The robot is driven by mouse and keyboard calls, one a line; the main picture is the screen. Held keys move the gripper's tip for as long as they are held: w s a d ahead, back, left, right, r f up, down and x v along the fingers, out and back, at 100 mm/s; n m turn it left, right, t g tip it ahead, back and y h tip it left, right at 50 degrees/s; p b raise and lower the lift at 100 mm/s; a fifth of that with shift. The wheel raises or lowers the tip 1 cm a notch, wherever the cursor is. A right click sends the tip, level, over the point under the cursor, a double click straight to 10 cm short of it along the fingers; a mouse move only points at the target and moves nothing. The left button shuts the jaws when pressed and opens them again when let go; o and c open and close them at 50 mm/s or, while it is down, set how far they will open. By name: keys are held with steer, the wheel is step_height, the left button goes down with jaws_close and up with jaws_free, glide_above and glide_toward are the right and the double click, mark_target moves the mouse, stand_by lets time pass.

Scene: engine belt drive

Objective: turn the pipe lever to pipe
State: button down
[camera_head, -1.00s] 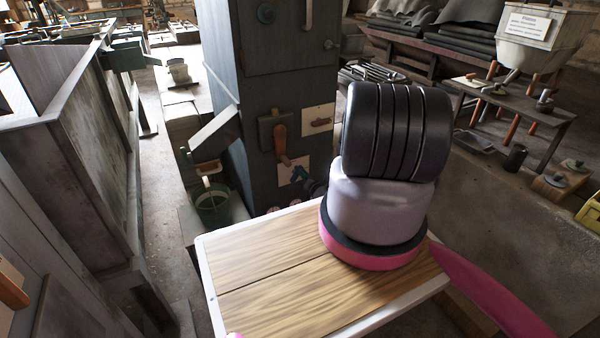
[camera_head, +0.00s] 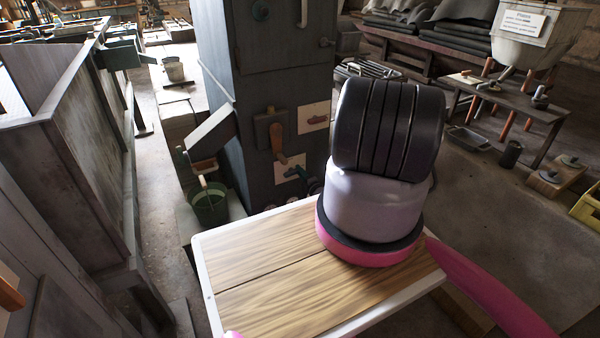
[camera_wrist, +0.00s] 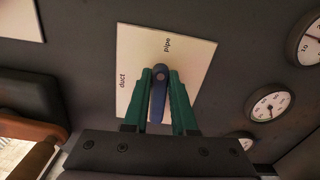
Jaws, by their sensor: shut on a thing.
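The pipe lever (camera_wrist: 158,98) is a small blue handle on a pale plate (camera_wrist: 140,50) marked "duct" at left and "pipe" near the upper middle. In the wrist view its rounded end is up and its shaft runs down, almost upright, below the word "pipe". My gripper (camera_wrist: 160,85) has green fingers closed on both sides of the lever. In the head view the plate (camera_head: 281,167) is low on the dark cabinet, with a teal shape over it, too small to tell apart. My arm hides some of the cabinet's right side.
Gauges (camera_wrist: 270,106) sit right of the plate. A brown handle (camera_wrist: 30,128) is at left; it shows in the head view (camera_head: 278,143) above the plate. Another plate (camera_head: 313,117) is above right. A green bucket (camera_head: 210,204) stands left of the cabinet (camera_head: 270,90).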

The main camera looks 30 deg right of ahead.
steer(key=shift+s+f+m, duration=0.15)
steer(key=shift+f+m, duration=0.1)
steer(key=shift+m, duration=0.35)
steer(key=c, duration=0.7)
jaws_free()
steer(key=s, duration=1)
steer(key=shift+s+d, duration=0.15)
steer(key=shift+s, duration=0.2)
